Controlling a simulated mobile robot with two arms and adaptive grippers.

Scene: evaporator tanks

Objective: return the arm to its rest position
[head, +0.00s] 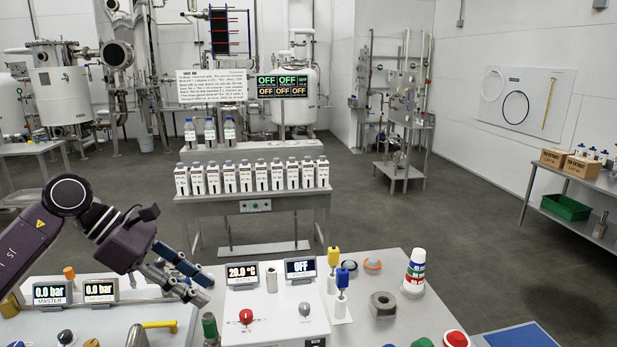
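My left arm comes in from the left edge, dark purple-grey, and reaches over the left part of the console. Its gripper (206,289) points down and to the right, just left of the temperature display (242,274). The two metal fingers show apart, with nothing seen between them, so it looks open and empty. Whether the fingertips touch the console cannot be told. My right arm and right gripper are not in view.
The control console (375,265) fills the front, with a red knob (246,316), yellow and blue plugs, a yellow handle (160,324) and a striped bottle (415,270). Behind stands a bench (255,205) with a row of bottles. Open floor (430,215) lies to the right.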

